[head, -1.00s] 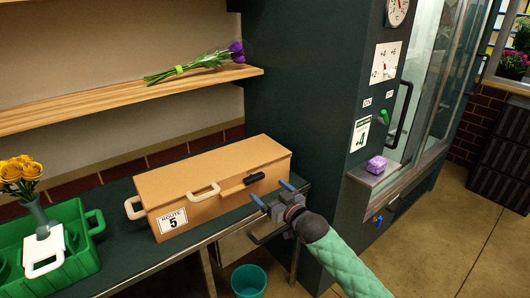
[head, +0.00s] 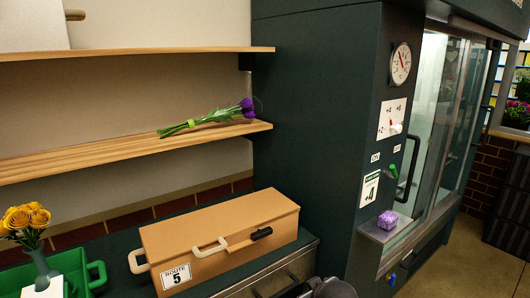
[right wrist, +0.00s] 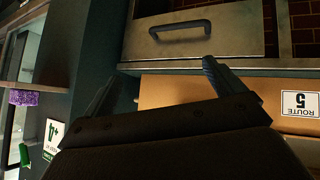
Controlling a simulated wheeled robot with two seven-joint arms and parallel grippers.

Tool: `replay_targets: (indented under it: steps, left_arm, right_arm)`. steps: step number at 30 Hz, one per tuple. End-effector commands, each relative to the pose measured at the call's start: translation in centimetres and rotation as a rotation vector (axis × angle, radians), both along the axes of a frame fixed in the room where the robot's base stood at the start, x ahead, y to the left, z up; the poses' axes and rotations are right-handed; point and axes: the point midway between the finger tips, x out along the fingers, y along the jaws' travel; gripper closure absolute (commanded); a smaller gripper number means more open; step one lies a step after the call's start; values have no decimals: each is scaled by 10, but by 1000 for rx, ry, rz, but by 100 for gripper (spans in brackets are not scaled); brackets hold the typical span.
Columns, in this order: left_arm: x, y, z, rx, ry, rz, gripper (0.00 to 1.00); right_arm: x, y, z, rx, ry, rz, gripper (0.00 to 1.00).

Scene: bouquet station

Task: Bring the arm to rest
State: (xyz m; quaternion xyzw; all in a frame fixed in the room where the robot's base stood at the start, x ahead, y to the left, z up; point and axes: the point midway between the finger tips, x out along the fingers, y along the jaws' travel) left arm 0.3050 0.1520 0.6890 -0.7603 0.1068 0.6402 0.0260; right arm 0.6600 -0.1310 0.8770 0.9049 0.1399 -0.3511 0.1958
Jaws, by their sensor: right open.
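My right arm shows in the head view only as a dark wrist part at the bottom edge, below the counter's front. Its fingers are out of that view. In the right wrist view my right gripper (right wrist: 158,82) is open, its two fingers spread with nothing between them. It is in front of the counter, near a metal drawer (right wrist: 200,35) with a bar handle and the tan Route 5 box (right wrist: 250,92). My left gripper is in neither view.
The closed Route 5 box (head: 222,239) stands on the counter, beside a green crate (head: 97,277) and yellow flowers (head: 24,220). A purple-flowered bouquet (head: 212,119) lies on a wooden shelf (head: 90,155). A dark cooler (head: 320,110) with a purple block (head: 387,220) on its ledge stands right.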

Motion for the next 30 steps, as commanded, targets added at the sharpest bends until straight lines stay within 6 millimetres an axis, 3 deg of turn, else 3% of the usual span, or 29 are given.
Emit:
replay_targets:
  steps: [3,9,20,30]
  left_arm:
    - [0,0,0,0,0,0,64]
    - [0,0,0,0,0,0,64]
    - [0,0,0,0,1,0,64]
    - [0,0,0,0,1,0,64]
  right_arm:
    - [-42,-8,-21,7,93,-41,5]
    - [-106,-19,-52,35,222,-103,5]
    - [-208,-27,-106,113,390,-191,5]
    - [-310,-24,-167,152,592,-250,5]
